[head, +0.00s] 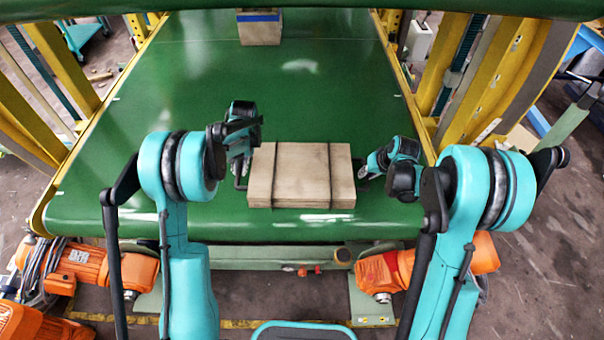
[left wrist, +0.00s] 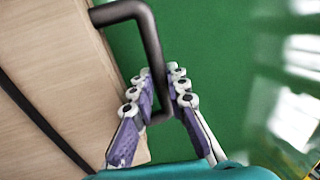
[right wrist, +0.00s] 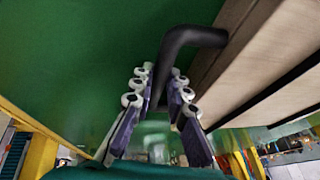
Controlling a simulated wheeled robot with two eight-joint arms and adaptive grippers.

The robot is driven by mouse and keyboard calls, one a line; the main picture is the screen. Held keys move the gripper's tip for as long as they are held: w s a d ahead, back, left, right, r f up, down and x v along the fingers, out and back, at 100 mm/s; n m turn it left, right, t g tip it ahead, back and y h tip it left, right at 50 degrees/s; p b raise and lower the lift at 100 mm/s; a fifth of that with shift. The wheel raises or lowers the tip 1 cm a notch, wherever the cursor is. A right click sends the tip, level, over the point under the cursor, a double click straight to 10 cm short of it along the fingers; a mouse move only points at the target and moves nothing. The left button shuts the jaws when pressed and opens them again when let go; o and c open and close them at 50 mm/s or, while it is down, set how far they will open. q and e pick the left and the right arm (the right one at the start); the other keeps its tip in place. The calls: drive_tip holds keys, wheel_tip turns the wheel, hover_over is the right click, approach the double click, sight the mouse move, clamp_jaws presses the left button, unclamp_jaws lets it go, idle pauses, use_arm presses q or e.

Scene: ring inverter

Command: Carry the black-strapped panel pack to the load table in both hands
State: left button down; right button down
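The black-strapped panel pack (head: 290,175) is a flat, pale wooden slab with two black straps, at the near end of the green conveyor. I cannot tell whether it rests on the belt or hangs just above it. A dark bar handle (left wrist: 150,45) stands out from its left side, and another handle (right wrist: 185,38) from its right side. My left gripper (left wrist: 162,80) has its fingertips closed around the left handle. My right gripper (right wrist: 161,80) has its fingertips closed around the right handle. In the head view both hands flank the pack. I cannot make out the load table.
The green conveyor belt (head: 180,95) is clear around the pack. A second pack with a blue strap (head: 259,27) sits at its far end. Yellow posts (head: 68,62) stand along both sides. Orange motors (head: 100,268) sit below the near edge.

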use_arm(q)
drive_tip(key=shift+r, duration=0.15)
use_arm(e)
drive_tip(key=shift+r, duration=0.15)
